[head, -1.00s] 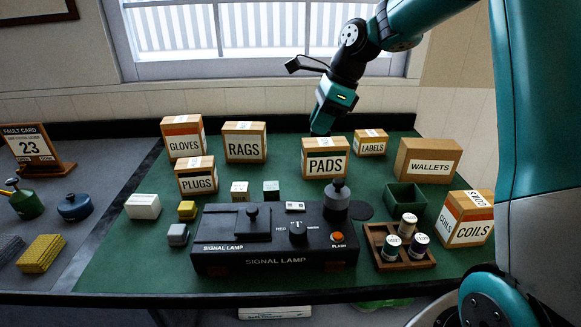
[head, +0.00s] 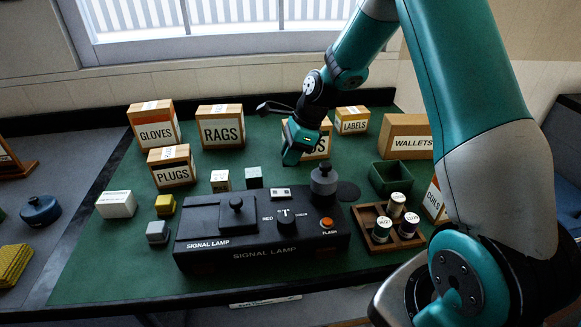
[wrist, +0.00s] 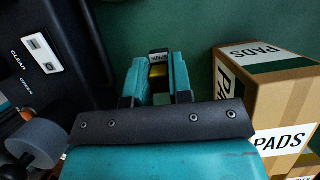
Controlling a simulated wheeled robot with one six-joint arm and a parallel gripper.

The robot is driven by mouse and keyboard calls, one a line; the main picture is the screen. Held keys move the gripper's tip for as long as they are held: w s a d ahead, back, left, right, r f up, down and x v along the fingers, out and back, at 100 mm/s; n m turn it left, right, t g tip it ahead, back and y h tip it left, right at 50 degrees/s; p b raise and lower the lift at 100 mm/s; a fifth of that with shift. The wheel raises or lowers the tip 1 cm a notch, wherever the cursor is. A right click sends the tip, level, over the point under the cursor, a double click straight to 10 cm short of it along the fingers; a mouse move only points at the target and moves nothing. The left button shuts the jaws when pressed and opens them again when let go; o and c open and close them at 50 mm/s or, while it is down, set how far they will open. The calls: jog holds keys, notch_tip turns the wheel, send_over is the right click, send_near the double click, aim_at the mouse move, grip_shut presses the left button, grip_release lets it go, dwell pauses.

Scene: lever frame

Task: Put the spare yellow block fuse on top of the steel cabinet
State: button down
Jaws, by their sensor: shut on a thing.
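The held block cannot be made out there. Another yellow block (head: 165,204) sits on the green mat left of the panel. I cannot make out a steel cabinet.
RAGS (head: 220,127), PLUGS (head: 172,168) and LABELS (head: 351,121) boxes stand around the back of the mat. A green bin (head: 390,177) and a wooden rack (head: 368,240) with three cylinders are on the right.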

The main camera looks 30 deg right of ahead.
aim_at(291, 179)
jog(key=shift+f, duration=2.2)
jog(key=shift+f, duration=0.1)
jog(key=c, duration=1)
grip_release()
jog(key=shift+c, duration=0.2)
